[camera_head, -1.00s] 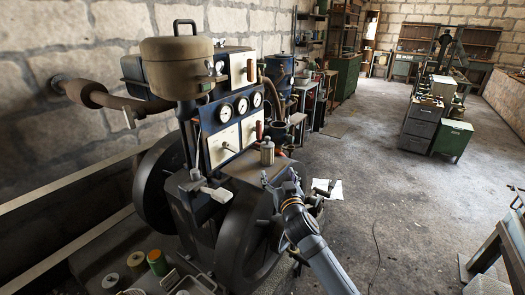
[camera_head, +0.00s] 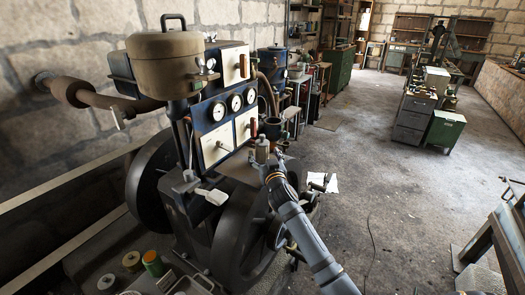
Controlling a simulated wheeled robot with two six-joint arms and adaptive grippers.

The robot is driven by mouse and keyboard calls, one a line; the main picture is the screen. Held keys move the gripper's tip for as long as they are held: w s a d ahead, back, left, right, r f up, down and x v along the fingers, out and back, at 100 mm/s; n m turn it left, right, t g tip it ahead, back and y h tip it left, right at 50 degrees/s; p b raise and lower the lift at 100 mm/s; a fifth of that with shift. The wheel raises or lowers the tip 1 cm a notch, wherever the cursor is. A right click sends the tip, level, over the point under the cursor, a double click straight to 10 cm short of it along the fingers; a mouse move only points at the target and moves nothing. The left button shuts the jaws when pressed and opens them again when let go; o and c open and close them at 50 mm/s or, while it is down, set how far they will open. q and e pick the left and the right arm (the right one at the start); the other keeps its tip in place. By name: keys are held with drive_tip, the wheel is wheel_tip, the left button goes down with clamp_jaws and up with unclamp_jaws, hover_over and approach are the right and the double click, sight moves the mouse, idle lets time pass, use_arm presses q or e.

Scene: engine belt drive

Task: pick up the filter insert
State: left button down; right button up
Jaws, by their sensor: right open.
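A small pale metal canister with a narrow top (camera_head: 262,150), which looks like the filter insert, stands upright on the dark ledge of the engine, right of the gauge panel. My right gripper (camera_head: 269,163) is open, with its fingers right at the canister's lower right side. The gripper hides part of the canister's base, and I cannot tell whether the fingers touch it. My left gripper is not in view.
The engine (camera_head: 205,130) with its gauges, tan tank (camera_head: 166,65) and large dark flywheel (camera_head: 240,235) stands close on the left. A dark cup (camera_head: 273,127) is just behind the canister. Several cylinders and a tray lie at lower left.

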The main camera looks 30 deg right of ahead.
sight(264, 154)
drive_tip(key=x, duration=0.3)
drive_tip(key=shift+f, duration=0.1)
drive_tip(key=shift+c, duration=1.1)
drive_tip(key=c, duration=1.1)
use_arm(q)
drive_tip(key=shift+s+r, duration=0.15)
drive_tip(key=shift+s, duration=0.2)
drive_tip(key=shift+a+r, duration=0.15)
use_arm(e)
drive_tip(key=shift+r, duration=0.25)
